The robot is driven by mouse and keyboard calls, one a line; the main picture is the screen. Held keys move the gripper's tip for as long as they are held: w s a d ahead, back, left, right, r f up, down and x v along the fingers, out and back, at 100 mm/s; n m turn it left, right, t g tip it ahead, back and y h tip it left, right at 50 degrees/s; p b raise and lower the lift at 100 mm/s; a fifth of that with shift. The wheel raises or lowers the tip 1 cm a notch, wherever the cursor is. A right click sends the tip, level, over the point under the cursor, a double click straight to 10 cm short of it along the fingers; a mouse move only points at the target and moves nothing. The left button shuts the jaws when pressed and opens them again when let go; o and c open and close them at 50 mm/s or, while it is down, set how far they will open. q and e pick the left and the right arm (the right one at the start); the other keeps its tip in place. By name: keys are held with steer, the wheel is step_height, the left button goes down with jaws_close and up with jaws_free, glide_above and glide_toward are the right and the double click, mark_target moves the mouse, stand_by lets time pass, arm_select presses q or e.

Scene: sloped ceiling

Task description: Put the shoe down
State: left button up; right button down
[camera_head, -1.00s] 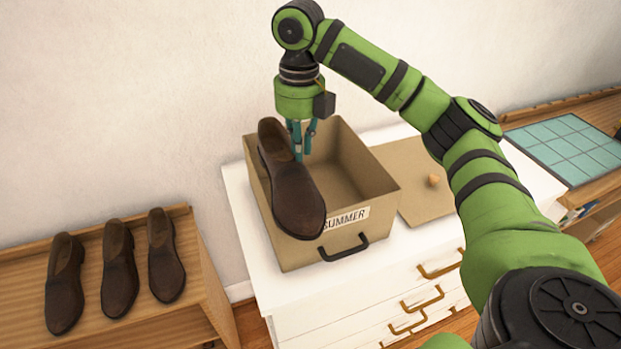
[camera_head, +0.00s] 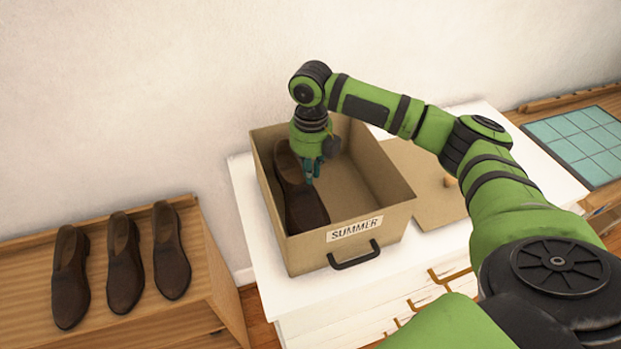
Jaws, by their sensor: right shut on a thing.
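A dark brown shoe (camera_head: 302,205) is inside the left part of an open cardboard box (camera_head: 390,185) labelled SUMMER. My right gripper (camera_head: 312,178) is shut on the shoe near its opening, reaching down into the box. The front wall of the box hides the shoe's lower toe end. I cannot tell whether the shoe touches the box floor. The right part of the box looks empty. My left gripper is not in view.
The box stands on a white drawer cabinet (camera_head: 245,205). A flat cardboard lid (camera_head: 415,165) lies behind it to the right. Three brown shoes (camera_head: 124,275) stand on a wooden shelf (camera_head: 205,285) at left. A teal tiled board (camera_head: 580,145) is at far right.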

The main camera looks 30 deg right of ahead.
steer(key=shift+a+f, duration=0.1)
steer(key=shift+f, duration=0.5)
step_height(320, 180, down, 2)
steer(key=shift+f+p, duration=0.2)
steer(key=shift+p, duration=0.35)
steer(key=shift+f, duration=0.55)
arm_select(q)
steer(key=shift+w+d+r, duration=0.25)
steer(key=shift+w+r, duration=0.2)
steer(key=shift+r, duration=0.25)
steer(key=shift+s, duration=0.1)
arm_select(e)
steer(key=c, duration=1.3)
jaws_free()
steer(key=shift+f, duration=0.15)
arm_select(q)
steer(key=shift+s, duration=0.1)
arm_select(e)
steer(key=shift+o, duration=0.2)
